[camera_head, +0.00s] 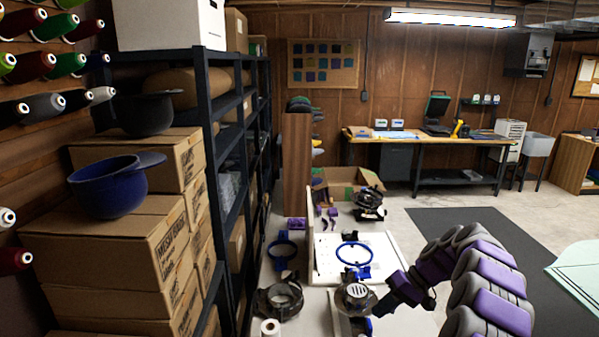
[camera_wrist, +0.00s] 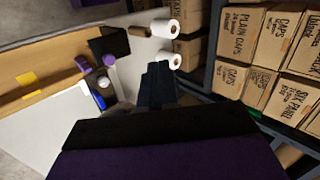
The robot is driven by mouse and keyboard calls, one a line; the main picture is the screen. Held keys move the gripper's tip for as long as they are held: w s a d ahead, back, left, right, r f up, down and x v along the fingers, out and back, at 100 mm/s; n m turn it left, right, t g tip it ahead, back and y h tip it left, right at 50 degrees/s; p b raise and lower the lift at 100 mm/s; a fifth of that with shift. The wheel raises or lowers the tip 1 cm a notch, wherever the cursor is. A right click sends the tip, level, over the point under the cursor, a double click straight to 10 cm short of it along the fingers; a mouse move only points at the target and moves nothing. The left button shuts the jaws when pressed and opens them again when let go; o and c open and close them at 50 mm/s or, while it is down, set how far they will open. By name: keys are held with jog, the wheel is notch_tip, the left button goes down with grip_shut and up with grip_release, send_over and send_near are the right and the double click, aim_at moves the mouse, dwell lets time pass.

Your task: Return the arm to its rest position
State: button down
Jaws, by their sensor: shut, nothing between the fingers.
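My arm, with purple and grey segments, arches in from the lower right in the head view. My gripper (camera_head: 380,306) is at its end, low over the worktable (camera_head: 405,325), beside a round metal-topped device (camera_head: 354,297). In the wrist view my gripper (camera_wrist: 158,72) shows as two dark fingers close together, shut and empty. White thread rolls (camera_wrist: 166,29) stand beyond the fingertips. Whether the fingertips touch the table cannot be told.
A blue hoop (camera_head: 372,254) lies on a white board (camera_head: 325,245). A dark ring-shaped fixture (camera_head: 262,301) and a white roll (camera_head: 270,328) are at the table's left. Black shelving (camera_head: 212,120) with boxes (camera_wrist: 238,35) lines the left.

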jog(key=s+a+r+g+h, duration=0.1)
jog(key=s+a+r, duration=0.3)
jog(key=s, duration=0.3)
jog(key=s+a+r+n+h, duration=0.1)
jog(key=s+a+r, duration=0.2)
jog(key=s+a, duration=0.25)
jog(key=s+a+r+g+h, duration=0.1)
jog(key=s+a+r, duration=0.3)
jog(key=s, duration=0.3)
jog(key=s+d+f+m+h, duration=0.1)
jog(key=s+d+f+h, duration=0.1)
jog(key=s, duration=1)
jog(key=s+d+f+m+t+h, duration=0.1)
jog(key=s+d+f+h, duration=0.1)
jog(key=s, duration=1)
jog(key=shift+d+f+h, duration=0.15)
jog(key=shift+d+h, duration=0.45)
jog(key=shift+h, duration=0.1)
